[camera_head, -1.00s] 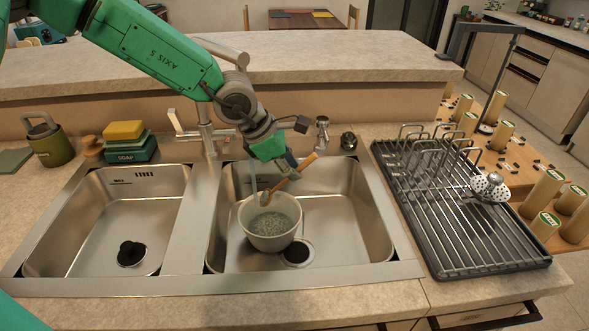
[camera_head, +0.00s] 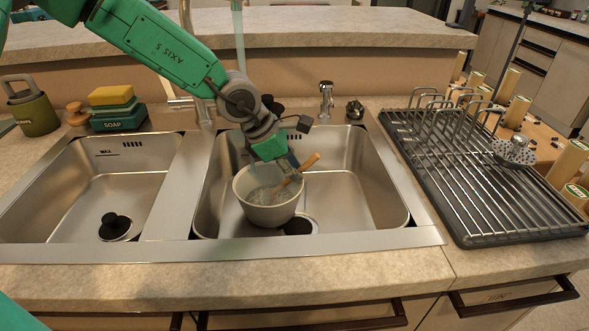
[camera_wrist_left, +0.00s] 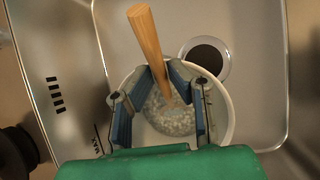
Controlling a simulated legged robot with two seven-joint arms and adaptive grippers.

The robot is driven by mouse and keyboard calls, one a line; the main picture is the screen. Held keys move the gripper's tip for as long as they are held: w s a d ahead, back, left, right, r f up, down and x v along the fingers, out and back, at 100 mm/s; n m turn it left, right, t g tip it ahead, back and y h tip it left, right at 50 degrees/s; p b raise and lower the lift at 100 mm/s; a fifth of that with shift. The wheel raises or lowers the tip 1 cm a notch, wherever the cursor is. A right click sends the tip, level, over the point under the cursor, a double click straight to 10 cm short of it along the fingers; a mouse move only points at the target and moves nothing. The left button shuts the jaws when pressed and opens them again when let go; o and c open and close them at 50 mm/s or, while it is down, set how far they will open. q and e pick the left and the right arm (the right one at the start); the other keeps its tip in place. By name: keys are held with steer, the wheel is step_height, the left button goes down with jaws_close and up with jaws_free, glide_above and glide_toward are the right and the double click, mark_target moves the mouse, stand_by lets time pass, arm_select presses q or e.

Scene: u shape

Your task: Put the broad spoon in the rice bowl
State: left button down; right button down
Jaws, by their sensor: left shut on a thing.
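The rice bowl (camera_head: 268,215), a white round bowl with pale grains and cloudy liquid inside, stands upright in the right sink basin. My left gripper (camera_head: 288,178) is at the bowl's right rear, over its opening. It is shut on the broad spoon (camera_head: 309,162), whose wooden handle slants up to the right past the fingers. In the left wrist view the spoon's handle (camera_wrist_left: 146,38) passes between the blue-padded fingers of the left gripper (camera_wrist_left: 163,82), above the grains in the bowl (camera_wrist_left: 226,125). The spoon's broad end is hard to make out. My right gripper is not in view.
The right sink basin (camera_head: 372,200) has free room right of the bowl, and a dark drain (camera_head: 298,226) beside it. A faucet (camera_head: 203,110) stands behind.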

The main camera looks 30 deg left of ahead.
arm_select(q)
steer(key=shift+d+f, duration=0.2)
steer(key=shift+d, duration=0.1)
steer(key=c, duration=1.5)
jaws_free()
steer(key=shift+o, duration=0.4)
steer(key=shift+a, duration=0.2)
steer(key=shift+d, duration=0.1)
